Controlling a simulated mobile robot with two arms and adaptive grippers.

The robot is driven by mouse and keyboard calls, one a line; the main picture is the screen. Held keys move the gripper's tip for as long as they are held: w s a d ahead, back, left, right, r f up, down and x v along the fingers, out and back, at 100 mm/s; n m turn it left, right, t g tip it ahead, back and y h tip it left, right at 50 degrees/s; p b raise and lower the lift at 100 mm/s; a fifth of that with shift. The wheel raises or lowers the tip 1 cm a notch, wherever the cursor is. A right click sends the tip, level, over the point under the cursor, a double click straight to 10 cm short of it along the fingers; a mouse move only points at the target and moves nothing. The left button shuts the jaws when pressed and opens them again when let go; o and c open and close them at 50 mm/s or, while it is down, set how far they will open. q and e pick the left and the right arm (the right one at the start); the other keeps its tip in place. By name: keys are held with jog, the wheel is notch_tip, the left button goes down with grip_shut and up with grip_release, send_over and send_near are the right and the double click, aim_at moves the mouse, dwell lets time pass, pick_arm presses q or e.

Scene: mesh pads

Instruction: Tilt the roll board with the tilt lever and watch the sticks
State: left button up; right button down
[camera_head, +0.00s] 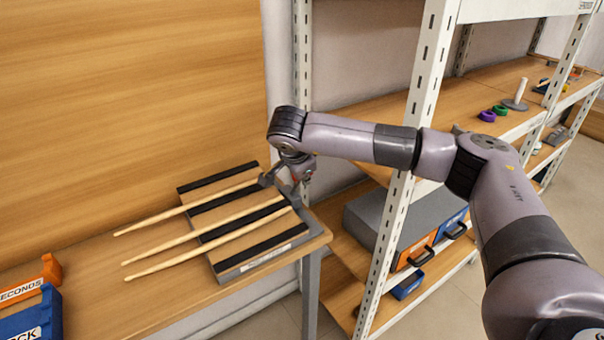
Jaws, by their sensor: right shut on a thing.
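The roll board (250,242) is a wooden board with black strips across it, lying near the right end of the table. Three pale wooden sticks lie across it: a far one (160,218), a middle one (180,239) and a near one (180,264). Their thin ends reach left past the board over the table. My right gripper (288,181) is at the board's right end, shut on the grey tilt lever (293,198). The arm hides part of the grip, and I cannot tell how far the board is tilted. My left gripper is out of view.
An orange bin (40,281) and a blue bin (35,318) stand at the table's (120,312) left end. A white metal shelf rack (410,150) stands to the right, holding a grey box (375,222) and drawers. The table's right edge is close to the board.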

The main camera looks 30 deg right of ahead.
jog(key=shift+s+a+f, duration=0.1)
jog(key=shift+f, duration=0.1)
jog(key=c, duration=1.8)
grip_release()
jog(key=o, duration=0.3)
jog(key=shift+r, duration=0.1)
jog(key=v, duration=1.2)
